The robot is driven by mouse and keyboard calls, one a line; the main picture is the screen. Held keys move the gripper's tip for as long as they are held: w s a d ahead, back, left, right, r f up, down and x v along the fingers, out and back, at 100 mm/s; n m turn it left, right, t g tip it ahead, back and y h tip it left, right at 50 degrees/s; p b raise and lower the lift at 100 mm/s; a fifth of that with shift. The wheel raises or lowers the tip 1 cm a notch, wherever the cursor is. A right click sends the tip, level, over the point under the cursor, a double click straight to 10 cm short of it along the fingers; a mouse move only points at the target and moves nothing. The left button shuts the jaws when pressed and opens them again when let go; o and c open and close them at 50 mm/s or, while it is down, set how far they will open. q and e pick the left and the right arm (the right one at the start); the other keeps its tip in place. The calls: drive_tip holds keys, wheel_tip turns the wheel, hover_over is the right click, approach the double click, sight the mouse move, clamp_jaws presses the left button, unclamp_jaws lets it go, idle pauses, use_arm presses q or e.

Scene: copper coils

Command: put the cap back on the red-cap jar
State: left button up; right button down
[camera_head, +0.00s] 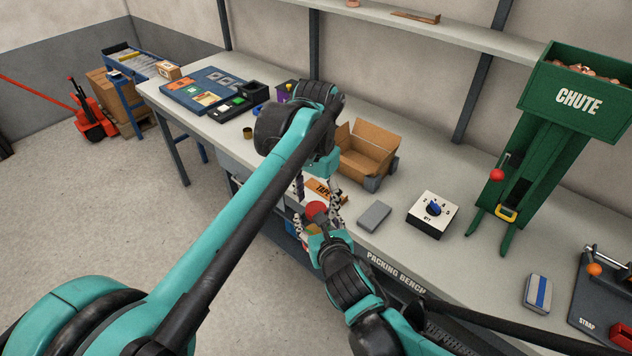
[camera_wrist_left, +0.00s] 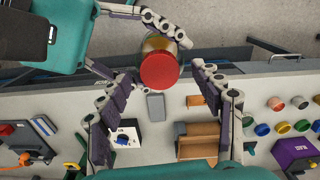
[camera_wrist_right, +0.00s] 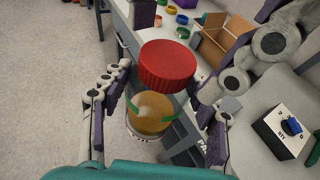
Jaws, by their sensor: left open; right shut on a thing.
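The red cap (camera_head: 316,209) is above the amber jar, between my two grippers in the head view. In the left wrist view the cap (camera_wrist_left: 160,70) is seen from above, with part of the jar (camera_wrist_left: 159,43) beyond it. In the right wrist view the cap (camera_wrist_right: 167,66) is at one end of the jar (camera_wrist_right: 152,112), which has green marks. I cannot tell whether the cap is seated. My right gripper (camera_wrist_right: 157,112) is shut on the jar, fingers on both sides. My left gripper (camera_wrist_left: 163,95) is open above, its fingers spread around the cap and apart from it.
The packing bench (camera_head: 410,255) runs beneath. An open cardboard box (camera_head: 366,150), a grey block (camera_head: 374,216) and a dial box (camera_head: 433,213) stand near the grippers. The green chute (camera_head: 570,110) is at the right.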

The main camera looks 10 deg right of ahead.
use_arm(q)
wheel_tip(320, 180, up, 10)
drive_tip(key=shift+r, duration=0.25)
idle(0.5)
drive_tip(key=s+a+f+n+t, duration=0.1)
drive_tip(key=s+a+f+n, duration=0.15)
drive_tip(key=a, duration=0.45)
drive_tip(key=s+a+f+n+t, duration=0.1)
drive_tip(key=a+f+t, duration=0.15)
drive_tip(key=a, duration=0.45)
drive_tip(key=s+a+f+n+t, duration=0.3)
drive_tip(key=s+a+f+n, duration=0.2)
drive_tip(key=s+a+f, duration=0.5)
wheel_tip(320, 180, down, 4)
drive_tip(key=shift+s+a+f+t, duration=0.15)
drive_tip(key=shift+s+a+t, duration=0.2)
drive_tip(key=shift+a, duration=0.5)
